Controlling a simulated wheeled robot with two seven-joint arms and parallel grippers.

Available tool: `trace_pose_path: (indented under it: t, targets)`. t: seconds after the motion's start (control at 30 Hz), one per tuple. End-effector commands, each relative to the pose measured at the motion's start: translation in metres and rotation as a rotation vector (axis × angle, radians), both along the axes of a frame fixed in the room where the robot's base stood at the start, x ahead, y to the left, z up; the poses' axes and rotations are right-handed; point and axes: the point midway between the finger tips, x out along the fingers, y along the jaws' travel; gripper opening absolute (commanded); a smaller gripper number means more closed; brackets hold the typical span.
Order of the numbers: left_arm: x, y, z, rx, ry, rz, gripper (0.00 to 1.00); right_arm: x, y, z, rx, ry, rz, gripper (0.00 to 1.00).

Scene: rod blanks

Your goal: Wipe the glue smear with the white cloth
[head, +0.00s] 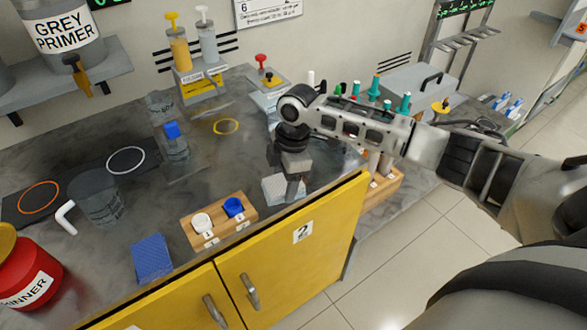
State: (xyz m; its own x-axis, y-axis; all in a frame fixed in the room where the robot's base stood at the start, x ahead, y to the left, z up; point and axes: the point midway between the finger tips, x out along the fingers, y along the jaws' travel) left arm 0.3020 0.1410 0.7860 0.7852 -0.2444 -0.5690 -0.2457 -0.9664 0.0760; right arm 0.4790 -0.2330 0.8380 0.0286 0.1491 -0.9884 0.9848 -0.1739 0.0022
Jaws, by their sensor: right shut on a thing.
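My right gripper (293,196) points down over the grey worktop near its front right edge. It is shut on the white cloth (273,187), which is at worktop height under and beside the fingers. The gripper hides part of the cloth, and I cannot tell whether the cloth is pressed on the worktop. I cannot make out the glue smear; it may be hidden. My left gripper is not in view.
A wooden block (219,219) with a white and a blue cap stands left of the cloth. A blue pad (152,258) lies near the front edge. A clear bottle with a blue cap (175,146) and a red tin (30,283) stand further left.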

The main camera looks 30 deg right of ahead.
Motion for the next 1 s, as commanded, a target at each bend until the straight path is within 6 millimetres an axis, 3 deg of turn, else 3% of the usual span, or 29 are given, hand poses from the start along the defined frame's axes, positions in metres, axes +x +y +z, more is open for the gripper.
trace_pose_path:
  t: [0.63,1.0]
  targets:
    - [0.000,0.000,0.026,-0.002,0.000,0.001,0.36,-0.005,0.043,0.000,0.001,0.006,0.003,0.43]
    - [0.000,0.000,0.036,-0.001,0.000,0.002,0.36,-0.007,0.048,0.001,0.010,0.006,0.007,0.43]
